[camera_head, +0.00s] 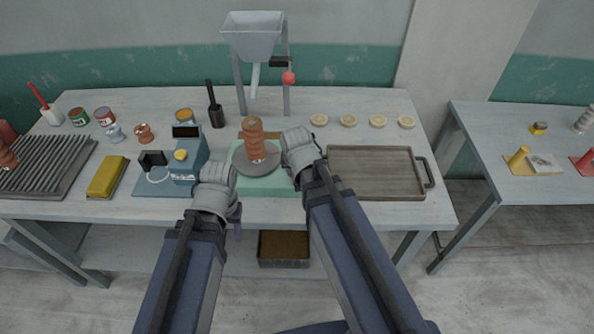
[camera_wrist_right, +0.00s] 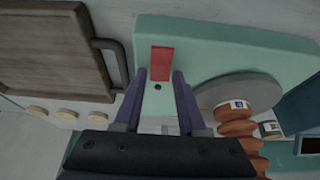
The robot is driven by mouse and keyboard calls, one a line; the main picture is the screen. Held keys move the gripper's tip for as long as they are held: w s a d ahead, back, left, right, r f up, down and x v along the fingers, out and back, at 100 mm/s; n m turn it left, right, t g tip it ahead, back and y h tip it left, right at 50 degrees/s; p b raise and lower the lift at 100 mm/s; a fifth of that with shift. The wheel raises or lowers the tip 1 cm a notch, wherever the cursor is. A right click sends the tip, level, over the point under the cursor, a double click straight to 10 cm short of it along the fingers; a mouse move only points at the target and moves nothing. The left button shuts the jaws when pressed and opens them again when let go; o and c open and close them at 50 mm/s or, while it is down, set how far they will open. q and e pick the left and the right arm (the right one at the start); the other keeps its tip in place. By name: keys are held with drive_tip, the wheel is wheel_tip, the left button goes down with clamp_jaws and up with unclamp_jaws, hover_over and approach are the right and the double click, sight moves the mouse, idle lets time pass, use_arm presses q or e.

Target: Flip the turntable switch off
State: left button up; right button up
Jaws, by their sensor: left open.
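The turntable has a green base (camera_head: 265,186) and a grey disc (camera_head: 241,168), with a ringed terracotta clay piece (camera_head: 253,142) standing on it. In the right wrist view, a red switch (camera_wrist_right: 162,62) sits on the green base (camera_wrist_right: 222,50), beside the grey disc (camera_wrist_right: 240,90). My right gripper (camera_wrist_right: 159,75) is open and empty, its fingertips on either side of the switch's near end; contact cannot be told. The switch is hidden behind my right arm in the head view. My left gripper (camera_head: 237,217) is open at the table's front edge, left of the turntable.
A wooden tray (camera_head: 375,176) stands right of the turntable and a blue-grey device (camera_head: 185,165) left of it. A hopper (camera_head: 254,38) on legs rises behind. Several pale discs (camera_head: 348,121) lie behind the tray. A yellow block (camera_head: 107,175) lies farther left.

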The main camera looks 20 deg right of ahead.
drive_tip(key=o, duration=0.3)
drive_tip(key=shift+r, duration=0.1)
drive_tip(key=p+v, duration=0.7)
drive_tip(key=shift+r, duration=0.25)
drive_tip(key=shift+s, duration=0.15)
drive_tip(key=s+a+f+n+g+b, duration=0.1)
drive_tip(key=s+a+f+n+g, duration=0.1)
drive_tip(key=s+a, duration=0.3)
drive_tip(key=s+a+f+n+g+b, duration=0.1)
drive_tip(key=s+a+n+g, duration=0.1)
drive_tip(key=s+a+n, duration=0.2)
drive_tip(key=s+n, duration=0.1)
drive_tip(key=s, duration=0.1)
drive_tip(key=shift+s+a+f+g, duration=0.3)
drive_tip(key=shift+a+f, duration=0.1)
